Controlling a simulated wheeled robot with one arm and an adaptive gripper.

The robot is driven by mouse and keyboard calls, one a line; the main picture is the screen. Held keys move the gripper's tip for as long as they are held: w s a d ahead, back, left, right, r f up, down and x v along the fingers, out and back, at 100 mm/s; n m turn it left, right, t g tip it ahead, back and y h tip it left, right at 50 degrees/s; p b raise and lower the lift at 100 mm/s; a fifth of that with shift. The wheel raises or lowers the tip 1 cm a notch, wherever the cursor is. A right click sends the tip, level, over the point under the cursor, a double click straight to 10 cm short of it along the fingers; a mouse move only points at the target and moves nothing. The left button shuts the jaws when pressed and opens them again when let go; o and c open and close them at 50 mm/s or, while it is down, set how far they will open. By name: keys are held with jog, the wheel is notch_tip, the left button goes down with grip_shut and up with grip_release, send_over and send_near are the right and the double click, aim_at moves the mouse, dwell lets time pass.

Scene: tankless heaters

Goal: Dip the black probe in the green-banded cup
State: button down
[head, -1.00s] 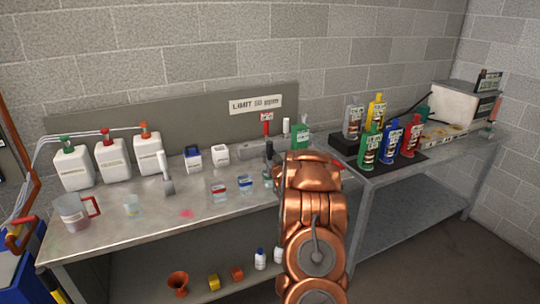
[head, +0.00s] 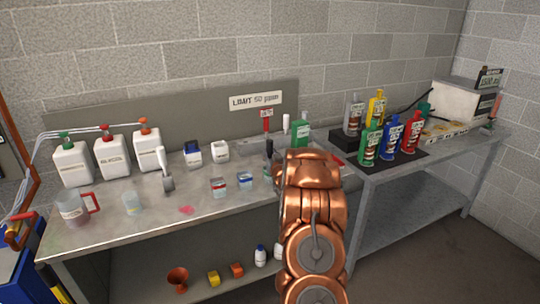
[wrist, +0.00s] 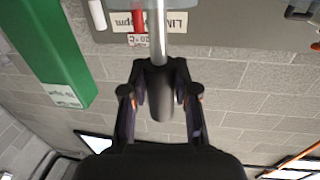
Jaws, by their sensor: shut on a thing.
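My gripper (wrist: 160,98) is shut on the black probe (wrist: 160,80) in the wrist view. The probe's dark handle sits between the two fingers, and its metal shaft (wrist: 158,30) runs toward the picture's top; this view is upside down. In the head view my copper arm hides most of the gripper. A dark upright shape (head: 269,149) shows just left of the arm; I cannot tell whether it is the probe. A cup with a green band (head: 267,171) shows partly at the arm's left edge. The probe's tip is not clear in either view.
A red-banded cup (head: 218,187) and a blue-banded cup (head: 245,181) stand left of the arm. White jugs (head: 113,154) line the back left. Several coloured bottles (head: 391,139) are on the right table.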

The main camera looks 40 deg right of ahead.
aim_at(270, 141)
jog(key=shift+f+b, duration=0.35)
jog(key=shift+f, duration=0.2)
dwell(0.4)
jog(key=shift+r, duration=0.15)
dwell(1.5)
jog(key=shift+r, duration=4.85)
